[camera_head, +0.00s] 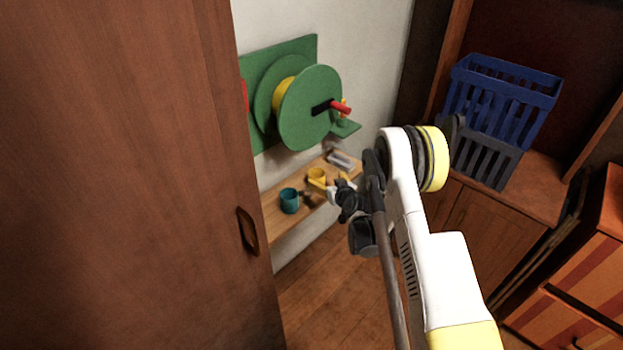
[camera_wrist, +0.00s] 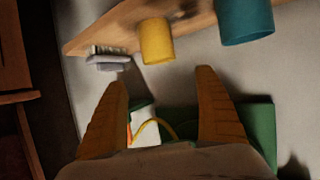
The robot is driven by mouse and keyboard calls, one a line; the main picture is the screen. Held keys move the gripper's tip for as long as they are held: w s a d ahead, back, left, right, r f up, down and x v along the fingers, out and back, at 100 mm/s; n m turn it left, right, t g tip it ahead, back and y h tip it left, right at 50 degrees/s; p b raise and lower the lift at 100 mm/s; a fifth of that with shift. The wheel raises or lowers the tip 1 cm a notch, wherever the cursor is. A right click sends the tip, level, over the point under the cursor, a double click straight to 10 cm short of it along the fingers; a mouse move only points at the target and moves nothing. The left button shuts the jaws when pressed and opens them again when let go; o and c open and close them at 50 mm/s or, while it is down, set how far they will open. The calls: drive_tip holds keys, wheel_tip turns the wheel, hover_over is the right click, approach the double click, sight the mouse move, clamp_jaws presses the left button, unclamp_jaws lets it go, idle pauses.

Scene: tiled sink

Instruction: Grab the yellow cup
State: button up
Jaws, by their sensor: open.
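The yellow cup (camera_head: 317,177) stands on a narrow wooden shelf (camera_head: 270,217) below the green reel, partly behind my gripper in the head view. In the wrist view the yellow cup (camera_wrist: 156,41) is at the top centre, ahead of the fingertips. My gripper (camera_head: 337,192) is beside the shelf, close to the cup. In the wrist view my gripper (camera_wrist: 165,78) is open, its two fingers wide apart with nothing between the tips. The cup is outside the fingers.
A teal cup (camera_head: 289,201) stands left of the yellow cup on the shelf. A grey brush-like item (camera_wrist: 107,58) lies on its other side. A green reel (camera_head: 311,108) hangs on the wall above. A brown wooden door (camera_head: 130,170) fills the left.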

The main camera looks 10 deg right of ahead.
drive_tip(key=b, duration=0.2)
approach(314, 172)
drive_tip(key=shift+w+d, duration=0.1)
drive_tip(key=shift+w, duration=0.25)
drive_tip(key=b+x, duration=0.2)
drive_tip(key=x, duration=0.4)
drive_tip(key=shift+f+b, duration=0.2)
drive_tip(key=shift+b, duration=0.2)
drive_tip(key=shift+r, duration=0.1)
drive_tip(key=c, duration=1.3)
